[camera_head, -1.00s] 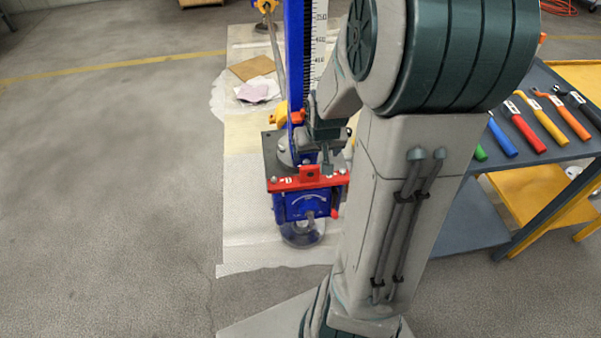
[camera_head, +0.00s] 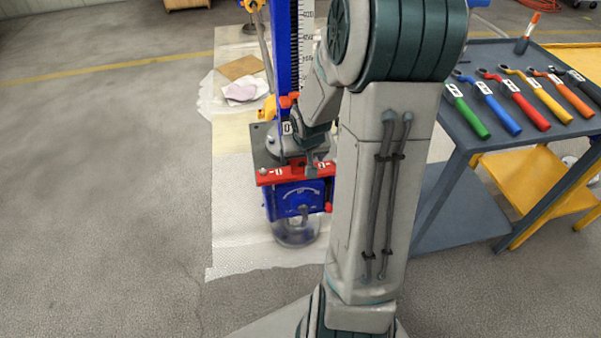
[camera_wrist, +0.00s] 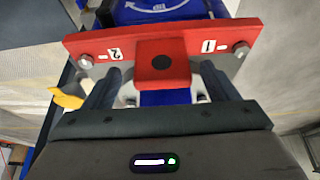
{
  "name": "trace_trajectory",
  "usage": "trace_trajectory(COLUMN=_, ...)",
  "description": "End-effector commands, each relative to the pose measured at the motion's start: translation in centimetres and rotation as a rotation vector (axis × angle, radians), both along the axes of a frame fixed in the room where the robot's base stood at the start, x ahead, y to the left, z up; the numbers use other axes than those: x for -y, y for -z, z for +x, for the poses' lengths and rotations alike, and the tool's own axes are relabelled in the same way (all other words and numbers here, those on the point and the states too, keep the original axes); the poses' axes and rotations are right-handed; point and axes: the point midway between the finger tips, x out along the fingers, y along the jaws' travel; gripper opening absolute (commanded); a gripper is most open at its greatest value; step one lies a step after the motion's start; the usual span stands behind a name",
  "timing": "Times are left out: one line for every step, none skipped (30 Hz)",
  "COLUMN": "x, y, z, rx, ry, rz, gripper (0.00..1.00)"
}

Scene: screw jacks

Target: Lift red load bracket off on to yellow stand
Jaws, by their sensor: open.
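The red load bracket (camera_head: 280,174) is a flat bar marked 1 and 2, set across the front of a blue screw jack (camera_head: 297,202). In the wrist view the bracket (camera_wrist: 100,46) has a bolt near each end and a projecting middle block with a dark round hole. My gripper (camera_head: 312,167) is at the bracket, partly hidden by my own arm in the head view. In the wrist view my gripper (camera_wrist: 160,77) is open, one finger on each side of the middle block, with visible gaps. I cannot pick out the yellow stand with certainty.
A grey-blue tool table (camera_head: 462,130) with several coloured-handled tools stands at the right, beside a yellow shelf (camera_head: 530,172). A tall blue scale post (camera_head: 283,50) rises behind the bracket. A pale mat (camera_head: 232,240) lies under the jack. The floor at left is clear.

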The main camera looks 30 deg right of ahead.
Motion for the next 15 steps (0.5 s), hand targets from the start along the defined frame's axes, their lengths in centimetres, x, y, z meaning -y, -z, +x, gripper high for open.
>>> trace_trajectory(x=-0.1, y=1.3, z=0.2, rx=-0.001, ry=0.000, rz=0.001, gripper=0.80)
trace_trajectory(x=-0.2, y=1.6, z=0.3, rx=-0.001, ry=0.000, rz=0.001, gripper=0.80)
trace_trajectory(x=-0.2, y=2.1, z=0.4, rx=-0.002, ry=-0.001, rz=0.001, gripper=0.80)
trace_trajectory(x=-0.2, y=2.4, z=0.6, rx=-0.002, ry=-0.001, rz=0.001, gripper=0.80)
trace_trajectory(x=-0.1, y=2.7, z=0.7, rx=-0.002, ry=0.000, rz=0.001, gripper=0.80)
trace_trajectory(x=-0.1, y=2.9, z=0.8, rx=-0.001, ry=0.001, rz=0.002, gripper=0.80)
trace_trajectory(x=0.0, y=3.0, z=0.9, rx=-0.001, ry=0.001, rz=0.002, gripper=0.80)
trace_trajectory(x=0.0, y=3.1, z=1.0, rx=0.000, ry=0.001, rz=0.001, gripper=0.80)
trace_trajectory(x=0.0, y=3.2, z=1.1, rx=0.000, ry=0.001, rz=0.001, gripper=0.80)
trace_trajectory(x=0.0, y=3.2, z=1.1, rx=0.000, ry=0.001, rz=0.000, gripper=0.80)
trace_trajectory(x=0.0, y=3.2, z=1.1, rx=0.000, ry=0.001, rz=0.000, gripper=0.80)
trace_trajectory(x=0.0, y=3.2, z=1.1, rx=0.000, ry=0.001, rz=0.000, gripper=0.80)
trace_trajectory(x=0.0, y=3.1, z=1.1, rx=0.000, ry=0.001, rz=0.000, gripper=0.80)
trace_trajectory(x=0.0, y=3.1, z=1.1, rx=0.000, ry=0.001, rz=0.000, gripper=0.80)
trace_trajectory(x=0.0, y=3.1, z=1.1, rx=0.000, ry=0.001, rz=0.000, gripper=0.80)
